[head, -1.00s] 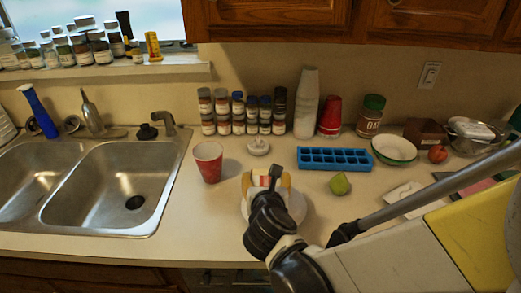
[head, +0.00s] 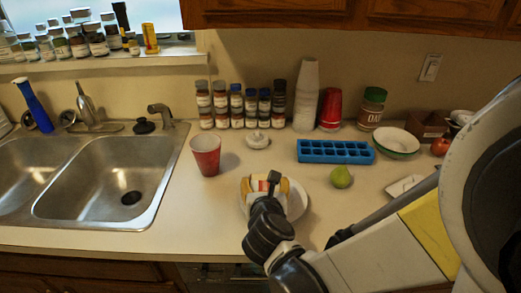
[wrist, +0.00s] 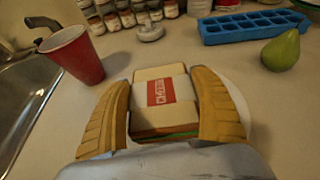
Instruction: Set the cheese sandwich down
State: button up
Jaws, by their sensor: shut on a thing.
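The cheese sandwich (wrist: 160,99) is a wrapped, bread-coloured block with a red and white label, between the two yellow fingers of my gripper (wrist: 168,105) in the wrist view. My gripper (head: 266,184) is shut on it, and the fingers press its left and right sides. In the head view the sandwich shows only in part behind the gripper, over a white plate (head: 298,202). I cannot tell whether its underside touches the plate.
A red cup (head: 206,156) stands to the left, beside the sink (head: 104,184). A blue ice tray (head: 335,152), a green pear (head: 341,177) and a white-green bowl (head: 396,143) lie to the right. Spice jars (head: 236,107) line the wall. The front counter is clear.

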jog(key=shift+f, duration=0.1)
jog(key=o, duration=1.3)
jog(key=shift+r+p, duration=0.65)
jog(key=p+v, duration=0.4)
jog(key=v, duration=0.7)
jog(key=s+d+m+g+h, duration=0.1)
jog(key=d+m+g, duration=0.3)
jog(key=d+m, duration=0.85)
jog(key=s+d+r+m+g, duration=0.1)
jog(key=s+r+m, duration=0.1)
jog(key=m, duration=0.9)
jog(key=s+d+r+m+g+y, duration=0.1)
jog(key=s+m, duration=0.3)
jog(key=m, duration=0.8)
jog(key=shift+s+d+r, duration=0.35)
jog(key=shift+s+d, duration=0.05)
jog(key=shift+d, duration=0.25)
